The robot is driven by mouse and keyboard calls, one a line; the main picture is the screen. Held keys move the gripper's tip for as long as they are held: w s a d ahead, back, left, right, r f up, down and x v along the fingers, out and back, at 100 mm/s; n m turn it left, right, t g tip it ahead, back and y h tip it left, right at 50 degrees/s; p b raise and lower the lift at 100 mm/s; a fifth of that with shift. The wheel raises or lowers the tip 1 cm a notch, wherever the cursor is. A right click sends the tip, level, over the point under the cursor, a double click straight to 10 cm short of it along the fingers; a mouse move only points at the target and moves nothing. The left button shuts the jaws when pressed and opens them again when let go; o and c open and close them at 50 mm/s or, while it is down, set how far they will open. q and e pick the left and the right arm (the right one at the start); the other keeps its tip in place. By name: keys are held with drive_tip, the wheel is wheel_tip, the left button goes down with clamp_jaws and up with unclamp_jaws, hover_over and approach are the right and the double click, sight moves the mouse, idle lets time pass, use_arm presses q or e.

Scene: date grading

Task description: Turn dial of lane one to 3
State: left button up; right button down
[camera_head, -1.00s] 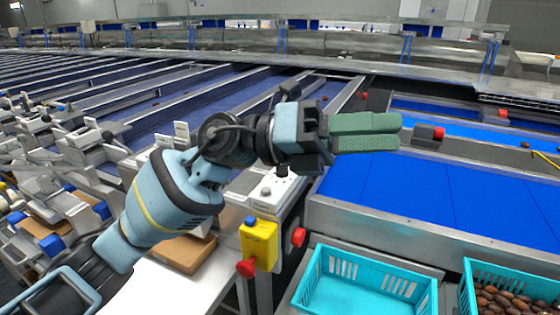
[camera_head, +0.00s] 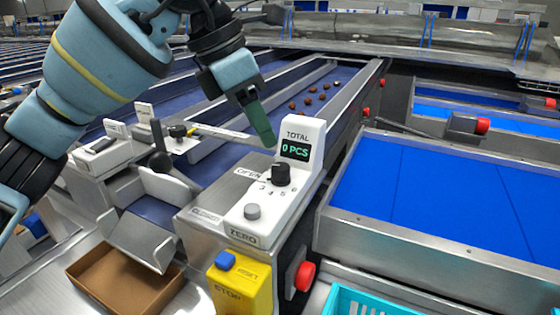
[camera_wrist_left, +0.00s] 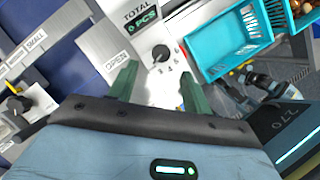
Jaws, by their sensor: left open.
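A black dial (camera_head: 280,174) stands on the white sloped panel (camera_head: 262,200) of a lane control box, with the numbers 3 to 6 printed near it. Above it a display (camera_head: 296,151) reads TOTAL, 0 PCS. My left gripper (camera_head: 262,125) points down, just behind and left of the display in the head view. In the left wrist view my left gripper (camera_wrist_left: 157,88) is open, its two green fingers apart, with the dial (camera_wrist_left: 160,53) beyond and between the fingertips. Nothing is between the fingers. My right gripper is not in view.
A grey button (camera_head: 252,211) sits below the dial. A yellow stop box (camera_head: 240,287) and a red button (camera_head: 304,276) are at the box's front. A cardboard box (camera_head: 125,284) lies left, a turquoise crate (camera_head: 352,303) right. Dates (camera_head: 309,100) lie on the lane.

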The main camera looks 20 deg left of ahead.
sight(280, 166)
use_arm(q)
drive_tip(key=x, duration=0.7)
drive_tip(key=shift+d+f, duration=0.2)
drive_tip(key=shift+f, duration=0.05)
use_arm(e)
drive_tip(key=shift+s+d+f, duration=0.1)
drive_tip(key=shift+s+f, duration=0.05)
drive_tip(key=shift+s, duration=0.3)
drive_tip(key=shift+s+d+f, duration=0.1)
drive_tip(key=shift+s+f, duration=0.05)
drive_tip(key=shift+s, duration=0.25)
use_arm(q)
drive_tip(key=c, duration=1)
drive_tip(key=shift+s, duration=0.1)
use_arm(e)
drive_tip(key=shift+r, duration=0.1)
